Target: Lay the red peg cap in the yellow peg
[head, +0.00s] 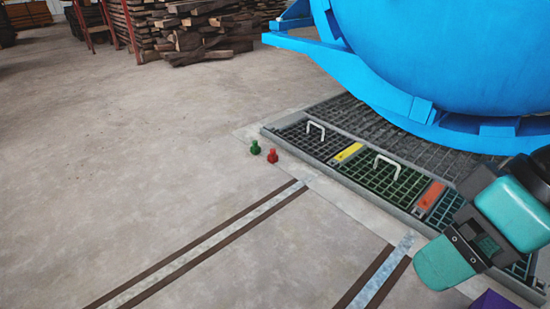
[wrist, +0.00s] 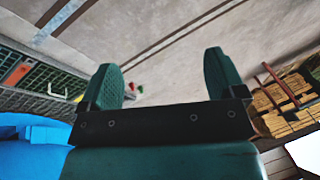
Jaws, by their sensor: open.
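The red peg cap (head: 272,156) stands on the concrete floor, just outside the grating frame, beside a similar green one (head: 255,147). In the wrist view a small red spot (wrist: 131,86) shows far off between the fingers. The yellow piece (head: 348,152) is a flat strip between two grating panels; no upright yellow peg is distinguishable. It also shows at the left in the wrist view (wrist: 78,98). My gripper (head: 443,264) is at the lower right of the head view, well apart from the cap. In the wrist view its fingers (wrist: 160,65) are spread and empty.
A grating (head: 322,164) with two white handles and an orange strip (head: 429,195) lies right of the caps. A large blue vessel (head: 430,60) overhangs behind it. Stacked timber (head: 190,35) stands at the back. The floor left of the caps is clear.

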